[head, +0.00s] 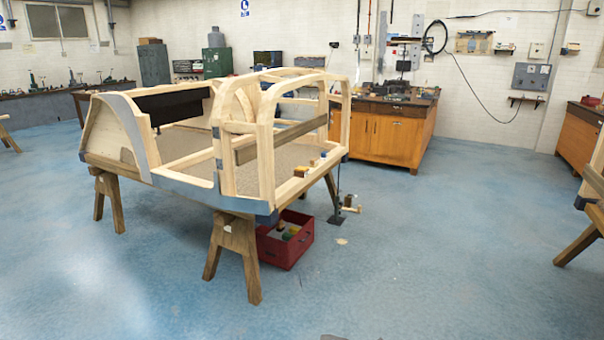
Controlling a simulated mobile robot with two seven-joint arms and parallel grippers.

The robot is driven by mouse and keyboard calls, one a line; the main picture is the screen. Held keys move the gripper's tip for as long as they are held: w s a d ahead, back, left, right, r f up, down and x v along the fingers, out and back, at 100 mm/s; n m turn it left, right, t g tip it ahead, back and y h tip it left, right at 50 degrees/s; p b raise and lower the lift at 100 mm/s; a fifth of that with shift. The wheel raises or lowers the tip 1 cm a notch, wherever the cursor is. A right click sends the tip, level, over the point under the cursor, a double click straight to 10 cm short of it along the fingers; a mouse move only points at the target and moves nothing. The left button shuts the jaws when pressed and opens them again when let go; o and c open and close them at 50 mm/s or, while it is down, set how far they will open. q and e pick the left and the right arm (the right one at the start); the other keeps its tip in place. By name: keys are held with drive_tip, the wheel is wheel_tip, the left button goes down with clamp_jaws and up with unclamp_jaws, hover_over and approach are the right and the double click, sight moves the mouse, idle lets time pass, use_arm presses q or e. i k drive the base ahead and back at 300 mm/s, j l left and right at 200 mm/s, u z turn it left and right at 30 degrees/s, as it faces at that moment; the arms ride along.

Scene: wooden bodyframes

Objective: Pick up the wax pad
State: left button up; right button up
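I cannot tell for sure which thing is the wax pad. A small pale flat thing (342,241) lies on the floor to the right of the red crate (286,252). The crate holds several items, one yellow and one green, too small to make out. Neither of my grippers is in view.
The bodyframe rests on wooden trestles (236,245). A thin dark stand (337,217) is on the floor by its right end. A wooden workbench (385,135) stands behind it. Part of another trestle (580,245) shows at the right edge. The blue floor in front is clear.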

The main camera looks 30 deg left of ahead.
sight(315, 161)
drive_tip(key=i, duration=1.8)
drive_tip(key=i+l+u, duration=0.1)
drive_tip(key=i, duration=1.75)
drive_tip(key=i+u, duration=0.35)
drive_tip(key=i, duration=0.2)
drive_tip(key=i+l+u, duration=0.2)
drive_tip(key=i+u, duration=0.15)
drive_tip(key=i, duration=0.15)
drive_tip(key=i+u, duration=0.3)
drive_tip(key=u, duration=0.2)
drive_tip(key=i+l+u, duration=0.25)
drive_tip(key=u, duration=0.2)
drive_tip(key=i+l+u, duration=0.3)
drive_tip(key=u, duration=0.2)
drive_tip(key=i+l+u, duration=0.2)
drive_tip(key=l+u, duration=0.25)
drive_tip(key=i+l+u, duration=0.1)
drive_tip(key=l+u, duration=0.2)
drive_tip(key=i+l+u, duration=0.1)
drive_tip(key=l+u, duration=0.2)
